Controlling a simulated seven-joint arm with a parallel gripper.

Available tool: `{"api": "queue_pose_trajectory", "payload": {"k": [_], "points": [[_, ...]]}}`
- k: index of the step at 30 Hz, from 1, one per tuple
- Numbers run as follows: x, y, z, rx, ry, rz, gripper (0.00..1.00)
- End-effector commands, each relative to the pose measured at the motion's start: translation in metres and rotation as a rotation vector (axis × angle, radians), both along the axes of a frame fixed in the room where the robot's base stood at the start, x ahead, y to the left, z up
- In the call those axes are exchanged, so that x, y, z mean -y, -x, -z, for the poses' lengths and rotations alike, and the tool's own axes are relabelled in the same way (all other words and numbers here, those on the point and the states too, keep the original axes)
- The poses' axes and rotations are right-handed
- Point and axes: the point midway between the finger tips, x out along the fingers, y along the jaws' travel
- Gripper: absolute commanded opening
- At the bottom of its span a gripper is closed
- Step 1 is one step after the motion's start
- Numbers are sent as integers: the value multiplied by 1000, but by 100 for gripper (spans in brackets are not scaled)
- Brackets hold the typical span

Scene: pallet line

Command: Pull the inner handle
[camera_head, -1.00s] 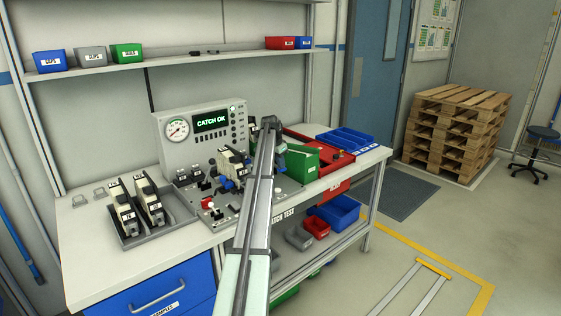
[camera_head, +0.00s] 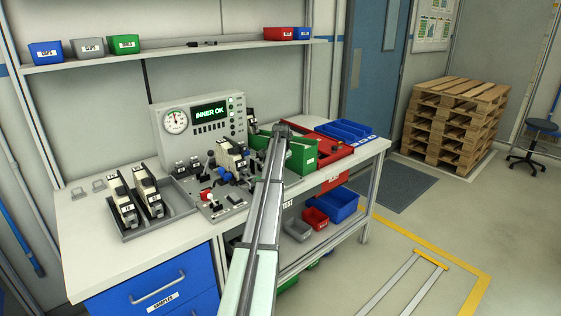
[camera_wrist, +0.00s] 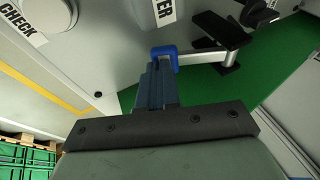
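In the wrist view, the two dark narrow fingers of my gripper (camera_wrist: 160,82) are together at a blue handle end (camera_wrist: 163,52). The blue part sits around the fingertips, and a silver bar (camera_wrist: 205,57) runs right from it to black latch parts (camera_wrist: 222,32). In the head view, a latch unit (camera_head: 232,155) stands on the grey test fixture on the bench. The tester (camera_head: 205,122) behind it has a gauge and a screen reading "INNER OK" (camera_head: 210,112). My arm hides my gripper in the head view.
Two latch samples (camera_head: 145,188) lie in a grey tray (camera_head: 185,207) at left. A green bin (camera_head: 303,155), a red tray (camera_head: 342,152) and a blue tray (camera_head: 345,130) stand at right. A shelf with small bins is above. The bench's left front (camera_head: 85,250) is clear.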

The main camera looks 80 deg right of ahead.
Motion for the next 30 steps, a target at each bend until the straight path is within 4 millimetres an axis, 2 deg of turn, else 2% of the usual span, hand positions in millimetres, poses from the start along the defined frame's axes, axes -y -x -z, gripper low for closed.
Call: {"api": "queue_pose_trajectory", "payload": {"k": [6, 11, 18, 30], "points": [[0, 0, 4, -3, -7, -1, 0], [-3, 3, -3, -3, -7, 0, 0], [-15, 13, -40, -1, -1, 0, 0], [-50, 18, -104, 0, 1, -1, 0]]}}
